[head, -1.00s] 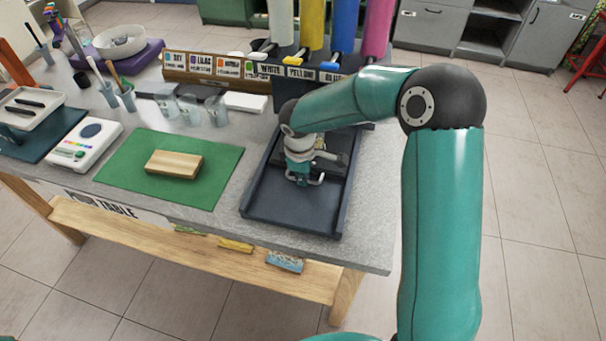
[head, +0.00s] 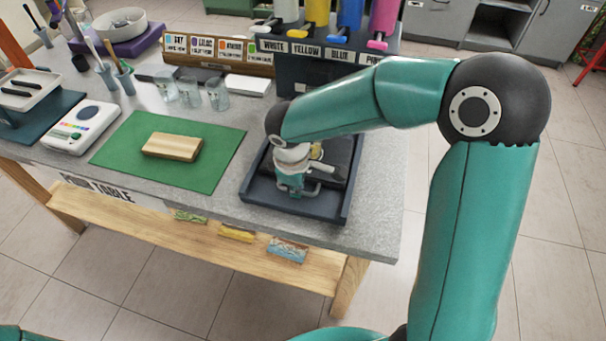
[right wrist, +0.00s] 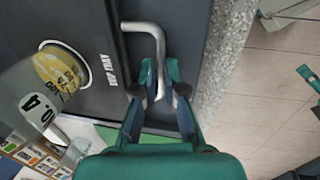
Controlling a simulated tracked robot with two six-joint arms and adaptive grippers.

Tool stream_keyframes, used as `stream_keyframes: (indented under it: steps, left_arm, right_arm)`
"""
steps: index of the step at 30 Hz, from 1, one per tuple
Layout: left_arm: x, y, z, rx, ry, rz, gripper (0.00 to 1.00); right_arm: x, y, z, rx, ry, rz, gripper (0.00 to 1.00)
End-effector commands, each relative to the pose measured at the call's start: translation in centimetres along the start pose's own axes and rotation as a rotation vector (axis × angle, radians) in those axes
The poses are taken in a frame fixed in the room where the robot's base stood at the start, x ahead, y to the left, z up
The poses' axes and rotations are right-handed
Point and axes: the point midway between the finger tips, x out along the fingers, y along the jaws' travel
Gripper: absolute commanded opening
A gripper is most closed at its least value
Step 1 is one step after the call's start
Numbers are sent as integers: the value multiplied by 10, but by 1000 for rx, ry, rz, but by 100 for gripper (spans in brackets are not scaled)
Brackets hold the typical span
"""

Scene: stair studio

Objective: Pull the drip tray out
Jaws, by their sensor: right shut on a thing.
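The dark drip tray (head: 340,153) sits in a dark, low-walled base (head: 262,196) at the table's front right, below the paint dispensers. In the right wrist view, the drip tray's labelled front (right wrist: 112,70) carries a bent metal handle (right wrist: 143,27). My right gripper (head: 299,187) is low over the base, near its front edge. In the right wrist view, the right gripper (right wrist: 160,70) is shut on the handle, with a finger on either side. My arm hides part of the tray. My left gripper is not in view.
White, yellow, blue and pink dispensers (head: 310,50) stand behind the tray. Clear cups (head: 217,96) stand to their left. A wooden block (head: 172,146) lies on a green mat (head: 115,156). The grey table's (head: 375,215) front edge is close before the base.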

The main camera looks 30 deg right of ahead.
Motion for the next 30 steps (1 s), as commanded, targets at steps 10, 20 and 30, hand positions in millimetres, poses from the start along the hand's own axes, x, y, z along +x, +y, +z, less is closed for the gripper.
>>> stream_keyframes:
  steps: [10,20,30]
  left_arm:
    - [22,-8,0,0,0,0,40]
    - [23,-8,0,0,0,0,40]
    - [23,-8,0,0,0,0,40]
  right_arm:
    - [-9,-56,-1,-3,1,-1,0]
    - [-12,-64,-1,-1,-1,0,0]
    - [-12,-64,-2,-1,0,0,35]
